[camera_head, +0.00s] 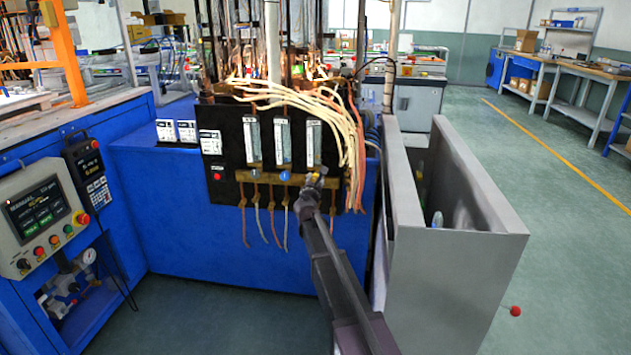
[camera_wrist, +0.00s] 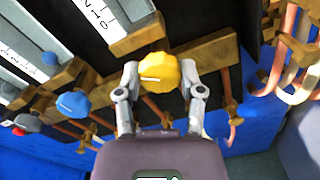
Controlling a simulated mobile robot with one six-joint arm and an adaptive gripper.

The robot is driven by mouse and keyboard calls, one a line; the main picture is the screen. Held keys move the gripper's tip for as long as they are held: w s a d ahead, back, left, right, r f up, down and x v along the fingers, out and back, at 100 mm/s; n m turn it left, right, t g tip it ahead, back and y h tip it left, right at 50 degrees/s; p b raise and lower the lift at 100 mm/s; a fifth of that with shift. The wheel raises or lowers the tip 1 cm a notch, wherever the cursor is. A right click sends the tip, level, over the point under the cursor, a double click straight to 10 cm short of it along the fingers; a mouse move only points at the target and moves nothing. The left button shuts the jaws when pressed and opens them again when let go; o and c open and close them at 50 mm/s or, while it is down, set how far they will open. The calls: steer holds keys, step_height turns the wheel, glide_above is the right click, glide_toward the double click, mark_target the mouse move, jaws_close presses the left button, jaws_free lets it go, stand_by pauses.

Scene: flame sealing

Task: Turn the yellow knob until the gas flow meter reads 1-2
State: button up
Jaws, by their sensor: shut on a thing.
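The yellow knob (camera_wrist: 160,73) sits on a brass block below a flow meter in the wrist view, with a short white mark on its face. My gripper (camera_wrist: 160,92) is shut on the yellow knob, one finger at each side. In the head view my gripper (camera_head: 314,182) reaches the right end of the brass row and mostly covers the knob. The gas flow meter (camera_head: 313,144) above it is a white upright tube on the black panel. Its scale shows partly in the wrist view (camera_wrist: 105,15), but I cannot read its level.
Pale hoses (camera_head: 345,120) hang close at the right of the panel. A grey open-topped box (camera_head: 450,270) stands right of my arm.

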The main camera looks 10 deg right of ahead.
steer(key=o, duration=1.1)
steer(key=shift+w+d, duration=0.1)
steer(key=shift+o, duration=0.2)
steer(key=v, duration=1.2)
